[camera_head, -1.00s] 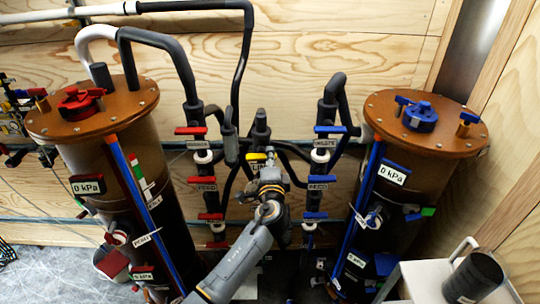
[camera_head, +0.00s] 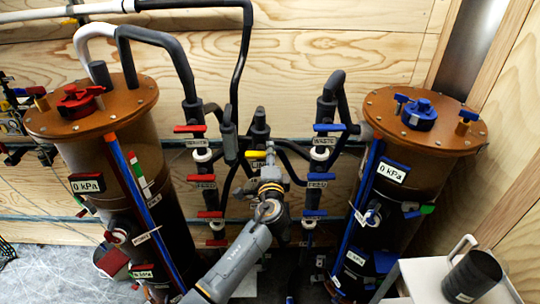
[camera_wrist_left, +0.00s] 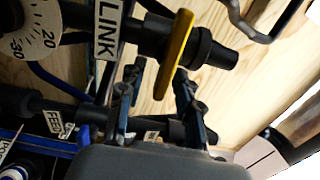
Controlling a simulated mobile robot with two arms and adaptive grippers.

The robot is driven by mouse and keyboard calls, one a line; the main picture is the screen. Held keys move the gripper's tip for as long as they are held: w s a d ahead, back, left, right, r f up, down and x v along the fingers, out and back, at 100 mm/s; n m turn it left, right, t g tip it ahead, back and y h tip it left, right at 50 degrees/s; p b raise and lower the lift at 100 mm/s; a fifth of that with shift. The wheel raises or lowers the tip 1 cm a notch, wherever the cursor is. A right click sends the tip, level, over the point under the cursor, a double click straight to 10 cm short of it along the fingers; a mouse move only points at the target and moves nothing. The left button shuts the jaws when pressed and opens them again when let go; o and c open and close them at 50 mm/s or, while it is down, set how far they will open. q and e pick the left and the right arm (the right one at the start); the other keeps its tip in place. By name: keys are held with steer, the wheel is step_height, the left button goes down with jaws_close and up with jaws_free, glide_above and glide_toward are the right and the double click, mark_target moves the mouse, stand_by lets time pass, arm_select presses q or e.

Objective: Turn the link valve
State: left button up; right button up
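The link valve has a yellow handle (camera_head: 257,154) in the middle of the pipework in the head view, with its LINK label partly hidden behind my gripper. In the left wrist view the yellow handle (camera_wrist_left: 175,55) shows edge-on beside the white LINK label (camera_wrist_left: 108,32). My left gripper (camera_head: 269,160) is just in front of the valve. In the wrist view its two fingers (camera_wrist_left: 158,100) stand apart with nothing between them, and the handle lies just beyond the fingertips. Contact with the handle cannot be made out. My right gripper is not in view.
Red-handled valves (camera_head: 201,178) stand left of the link valve and blue-handled valves (camera_head: 321,176) right of it, with dark pipes close around. A brown-lidded filter tank stands on the left (camera_head: 95,108) and another on the right (camera_head: 430,125). A pale stand (camera_head: 415,275) is at lower right.

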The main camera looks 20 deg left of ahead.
arm_select(q)
steer(key=v, duration=1.2)
stand_by(0.3)
steer(key=s+f+g+h, duration=0.3)
steer(key=f+g, duration=0.2)
steer(key=f, duration=1.7)
steer(key=s+a+f+n+g+h+b, duration=0.1)
steer(key=s+f+n+g, duration=0.1)
steer(key=s+f, duration=0.45)
steer(key=s+a+f+n+g, duration=0.15)
steer(key=s+f, duration=0.25)
steer(key=f, duration=0.6)
steer(key=s+a+f+n+g, duration=0.2)
steer(key=s+f, duration=0.5)
steer(key=s, duration=0.5)
steer(key=s+a+f+n+g, duration=0.2)
steer(key=s+f, duration=0.5)
steer(key=s, duration=0.5)
steer(key=s+a+f+n+g+h+b, duration=0.1)
steer(key=s+a+f+n+g, duration=0.2)
steer(key=s+f, duration=0.4)
steer(key=s+n+g, duration=0.1)
steer(key=s+n, duration=0.1)
steer(key=s, duration=0.3)
